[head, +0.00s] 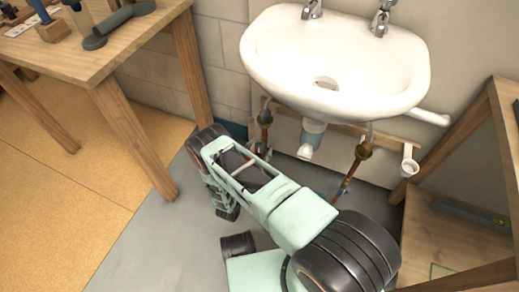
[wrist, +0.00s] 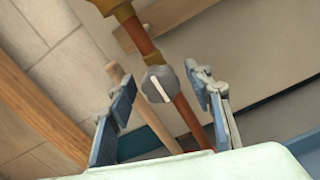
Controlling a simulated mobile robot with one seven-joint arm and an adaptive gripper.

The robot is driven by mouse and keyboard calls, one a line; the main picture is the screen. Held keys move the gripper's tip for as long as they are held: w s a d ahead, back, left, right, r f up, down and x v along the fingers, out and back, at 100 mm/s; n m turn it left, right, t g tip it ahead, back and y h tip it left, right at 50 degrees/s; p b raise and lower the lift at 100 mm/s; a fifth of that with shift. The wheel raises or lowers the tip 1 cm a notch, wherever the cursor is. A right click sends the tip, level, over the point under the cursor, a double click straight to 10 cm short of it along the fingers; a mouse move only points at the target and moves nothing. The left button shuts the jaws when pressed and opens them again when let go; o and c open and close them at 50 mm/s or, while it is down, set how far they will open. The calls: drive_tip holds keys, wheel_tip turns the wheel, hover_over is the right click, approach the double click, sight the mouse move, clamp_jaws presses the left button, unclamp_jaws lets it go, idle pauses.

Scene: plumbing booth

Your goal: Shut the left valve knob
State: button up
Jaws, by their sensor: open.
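In the wrist view, a round grey valve knob (wrist: 154,77) with a pale raised bar sits on a copper pipe (wrist: 188,116). The bar stands tilted, nearly along the pipe. My gripper (wrist: 161,82) is open, with one blue-grey finger on each side of the knob. The knob appears between the fingertips with gaps on both sides; how far ahead it lies is hard to tell. In the head view, my arm reaches toward the left pipe (head: 265,118) under the sink; the arm hides my fingertips and most of the left knob.
A white sink (head: 335,60) hangs above, with its drain (head: 312,133) between the pipes. The right pipe (head: 364,150) stands to the right of my arm. A wooden table (head: 100,62) is at left, a wooden shelf (head: 450,225) at right. Grey floor is free at front left.

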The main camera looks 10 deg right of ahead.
drive_tip(key=c, duration=1.2)
drive_tip(key=shift+o, duration=0.2)
drive_tip(key=shift+m, duration=0.3)
drive_tip(key=m, duration=0.3)
drive_tip(key=shift+m, duration=0.3)
drive_tip(key=m, duration=0.4)
drive_tip(key=shift+m+p, duration=0.3)
drive_tip(key=m+p, duration=0.1)
drive_tip(key=m, duration=0.3)
drive_tip(key=shift+s+m, duration=0.1)
drive_tip(key=shift+m, duration=0.2)
drive_tip(key=shift+f+m+p, duration=0.15)
drive_tip(key=shift+m+p, duration=0.65)
drive_tip(key=shift+m, duration=1.4)
